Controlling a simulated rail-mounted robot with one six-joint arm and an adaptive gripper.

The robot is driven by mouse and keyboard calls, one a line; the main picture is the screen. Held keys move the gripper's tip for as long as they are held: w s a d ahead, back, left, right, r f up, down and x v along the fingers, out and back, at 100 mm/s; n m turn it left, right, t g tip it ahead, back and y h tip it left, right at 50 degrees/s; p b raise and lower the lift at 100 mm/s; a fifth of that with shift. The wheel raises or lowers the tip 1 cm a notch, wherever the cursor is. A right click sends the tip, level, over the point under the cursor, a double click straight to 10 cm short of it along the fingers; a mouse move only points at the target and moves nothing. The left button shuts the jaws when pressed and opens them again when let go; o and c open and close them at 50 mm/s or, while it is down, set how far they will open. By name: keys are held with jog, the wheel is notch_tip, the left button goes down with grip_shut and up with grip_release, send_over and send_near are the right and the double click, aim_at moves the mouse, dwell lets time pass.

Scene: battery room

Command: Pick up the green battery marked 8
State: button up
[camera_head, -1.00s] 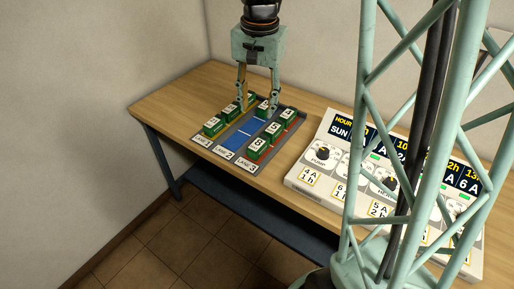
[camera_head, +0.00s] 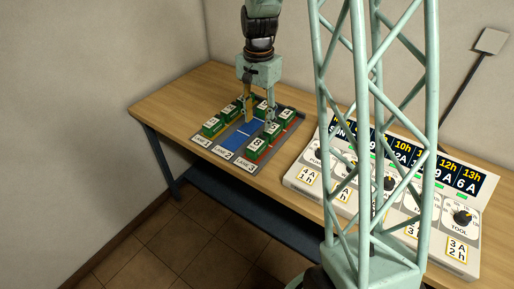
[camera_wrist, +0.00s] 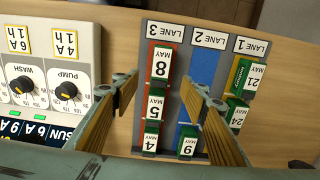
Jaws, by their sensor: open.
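The green battery marked 8 (camera_head: 256,146) stands at the front end of lane 3 in the tray, near the LANE 3 label. It also shows in the wrist view (camera_wrist: 161,62), upside down. My gripper (camera_head: 259,121) is open and empty above the tray. In the wrist view its two fingers (camera_wrist: 163,95) spread to either side of lane 3, with the battery marked 8 a little beyond the tips. Nothing is held. The batteries marked 5 (camera_wrist: 155,108) and 4 (camera_wrist: 151,138) stand behind it in the same lane.
The tray (camera_head: 229,160) has a blue lane 2 (camera_wrist: 201,68), bare at its front with one battery (camera_wrist: 187,144) at the far end. Lane 1 holds several green batteries (camera_wrist: 247,77). A white control panel with knobs (camera_wrist: 45,75) stands beside the tray. Bare table lies around.

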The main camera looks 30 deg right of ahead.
aim_at(258, 143)
dwell(0.3)
jog(key=shift+f+b, duration=0.5)
jog(key=shift+f, duration=3.8)
jog(key=shift+a+f+b, duration=0.2)
jog(key=shift+f+b, duration=0.15)
jog(key=shift+f, duration=2.25)
jog(key=shift+c, duration=0.5)
jog(key=c, duration=1.1)
jog(key=shift+r, duration=0.15)
